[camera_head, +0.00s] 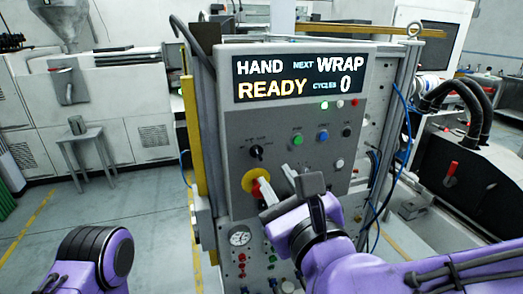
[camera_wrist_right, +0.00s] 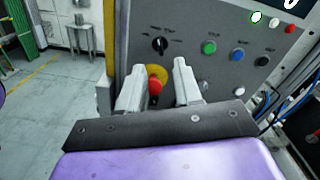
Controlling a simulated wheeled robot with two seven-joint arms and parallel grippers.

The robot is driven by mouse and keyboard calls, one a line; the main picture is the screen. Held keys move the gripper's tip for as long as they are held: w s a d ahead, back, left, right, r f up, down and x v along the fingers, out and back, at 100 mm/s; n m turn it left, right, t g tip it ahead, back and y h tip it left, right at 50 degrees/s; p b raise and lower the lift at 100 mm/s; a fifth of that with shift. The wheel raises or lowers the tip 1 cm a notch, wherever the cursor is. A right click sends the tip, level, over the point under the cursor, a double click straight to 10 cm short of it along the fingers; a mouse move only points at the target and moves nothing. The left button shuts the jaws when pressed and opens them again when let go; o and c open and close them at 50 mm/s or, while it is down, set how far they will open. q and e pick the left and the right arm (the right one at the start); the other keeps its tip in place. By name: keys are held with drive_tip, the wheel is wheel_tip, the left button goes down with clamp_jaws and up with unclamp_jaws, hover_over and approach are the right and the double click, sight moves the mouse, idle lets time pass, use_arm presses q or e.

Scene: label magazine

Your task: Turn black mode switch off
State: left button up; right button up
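The black mode switch (camera_head: 256,151) is a small rotary knob on the grey panel, above the yellow-ringed red button. It also shows in the right wrist view (camera_wrist_right: 159,45), with small labels too fine to read around it. My right gripper (camera_head: 276,181) is in front of the panel, below the switch. In the right wrist view its two light grey fingers (camera_wrist_right: 159,68) are spread apart with nothing between them; the switch shows beyond the gap, apart from the fingers. My left gripper is out of view; only part of my left arm shows.
The red button (camera_wrist_right: 155,85) on its yellow disc (camera_head: 255,180) sits just beyond the fingers. Green (camera_head: 297,140), blue (camera_head: 323,136) and black (camera_head: 346,132) buttons lie right of the switch. The display (camera_head: 300,77) reads HAND, NEXT WRAP, READY, CYCLES 0. A blue cable (camera_head: 408,120) hangs at right.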

sight(257, 153)
drive_tip(key=p+x, duration=0.3)
drive_tip(key=x, duration=0.6)
drive_tip(key=shift+s+f, duration=0.1)
drive_tip(key=shift+f, duration=0.05)
drive_tip(key=shift+w+a+f, duration=0.1)
drive_tip(key=shift+w+a, duration=0.05)
drive_tip(key=shift+w, duration=0.2)
clamp_jaws()
